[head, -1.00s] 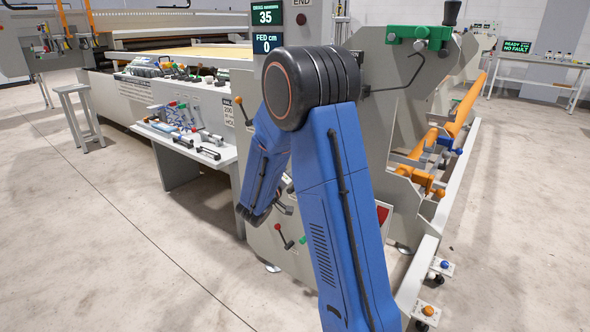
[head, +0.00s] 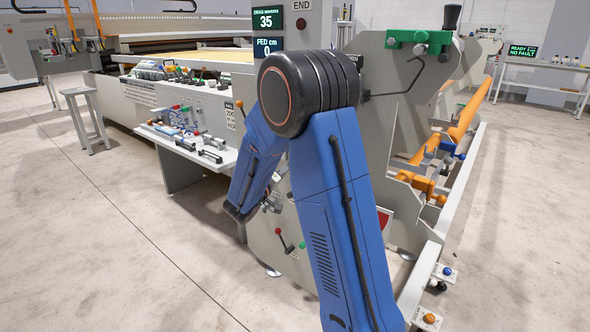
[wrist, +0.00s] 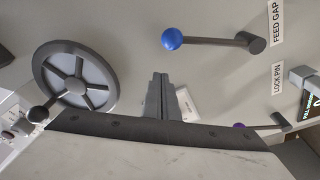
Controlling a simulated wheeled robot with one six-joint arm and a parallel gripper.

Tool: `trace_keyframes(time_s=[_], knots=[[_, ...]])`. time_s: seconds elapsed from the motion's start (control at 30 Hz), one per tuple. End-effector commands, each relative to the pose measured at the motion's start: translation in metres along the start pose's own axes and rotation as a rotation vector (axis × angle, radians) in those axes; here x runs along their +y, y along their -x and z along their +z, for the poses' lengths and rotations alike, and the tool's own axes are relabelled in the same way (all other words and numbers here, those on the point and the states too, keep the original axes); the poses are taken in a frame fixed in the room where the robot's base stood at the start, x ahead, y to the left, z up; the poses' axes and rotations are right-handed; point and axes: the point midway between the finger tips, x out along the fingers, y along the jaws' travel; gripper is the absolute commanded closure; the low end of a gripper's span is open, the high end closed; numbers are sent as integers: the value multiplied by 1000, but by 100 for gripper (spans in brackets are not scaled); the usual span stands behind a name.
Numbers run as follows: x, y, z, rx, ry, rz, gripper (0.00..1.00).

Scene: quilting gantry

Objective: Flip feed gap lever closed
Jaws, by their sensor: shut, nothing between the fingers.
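The feed gap lever (wrist: 215,41) shows in the wrist view as a dark arm with a blue ball knob at its left end and a pivot at its right end. The FEED GAP label (wrist: 277,22) is beside the pivot. My gripper (wrist: 160,78) is shut and empty, its fingertips below and slightly left of the blue knob in the picture, apart from it. In the head view my blue arm hides much of the end panel, and I cannot make out the feed gap lever there.
In the wrist view a spoked handwheel (wrist: 75,77) is left of my gripper. A lever with a purple knob (wrist: 239,126) by the LOCK PIN label (wrist: 278,80) is at lower right. In the head view a red-knobbed lever (head: 279,233) sits low on the panel. Open floor lies left.

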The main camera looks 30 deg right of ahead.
Motion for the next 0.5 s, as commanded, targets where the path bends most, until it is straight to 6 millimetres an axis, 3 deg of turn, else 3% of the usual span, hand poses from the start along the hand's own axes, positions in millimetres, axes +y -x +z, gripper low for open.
trace_keyframes(time_s=[0.3,0.5], knots=[[-1,51,-1,4,-1,-2,100],[-1,70,-1,3,-1,-1,100]])
